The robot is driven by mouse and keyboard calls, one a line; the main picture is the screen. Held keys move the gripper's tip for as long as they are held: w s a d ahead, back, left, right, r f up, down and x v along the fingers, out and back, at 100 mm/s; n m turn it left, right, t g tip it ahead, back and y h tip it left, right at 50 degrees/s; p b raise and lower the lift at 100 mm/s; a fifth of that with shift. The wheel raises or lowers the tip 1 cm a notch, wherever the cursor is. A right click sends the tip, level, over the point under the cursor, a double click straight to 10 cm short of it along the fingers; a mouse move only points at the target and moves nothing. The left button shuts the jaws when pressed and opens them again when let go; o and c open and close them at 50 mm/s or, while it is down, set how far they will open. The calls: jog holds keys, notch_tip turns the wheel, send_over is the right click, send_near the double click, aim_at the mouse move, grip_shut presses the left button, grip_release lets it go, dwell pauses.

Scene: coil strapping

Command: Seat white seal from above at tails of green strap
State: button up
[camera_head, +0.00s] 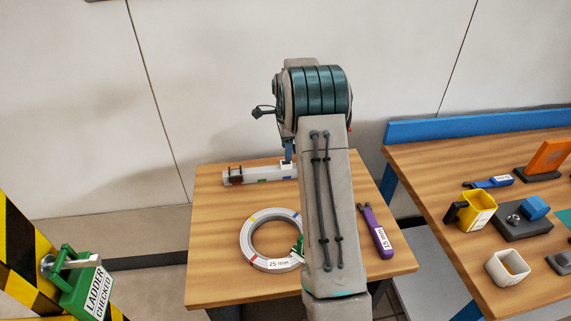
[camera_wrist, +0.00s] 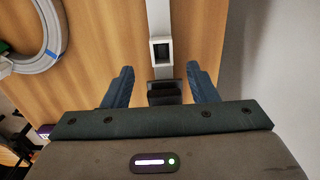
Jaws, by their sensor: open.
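My gripper (camera_wrist: 160,70) is open, its two blue fingers spread on either side of a white rail-like holder in the wrist view. The holder has a square pale-rimmed opening (camera_wrist: 161,50) just beyond the fingertips and a dark block (camera_wrist: 163,92) between the fingers. In the head view the white holder (camera_head: 285,171) lies at the back of the small table, with my gripper (camera_head: 288,157) over its right end. A grey coil (camera_head: 248,243) marked 25 mm lies nearer, with a green piece (camera_head: 298,244) at its right side, partly behind my arm. I cannot make out a separate white seal or the strap tails.
A purple tool (camera_head: 377,232) marked 15 mm lies right of my arm. A second table (camera_head: 425,172) on the right holds a yellow cup (camera_head: 478,208), a white cup (camera_head: 508,267) and an orange block (camera_head: 552,158).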

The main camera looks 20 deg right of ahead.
aim_at(286, 164)
jog(key=shift+w+f+p, duration=0.15)
jog(key=shift+f+p, duration=0.75)
jog(key=shift+f, duration=1.9)
jog(key=shift+c, duration=0.3)
jog(key=c, duration=1)
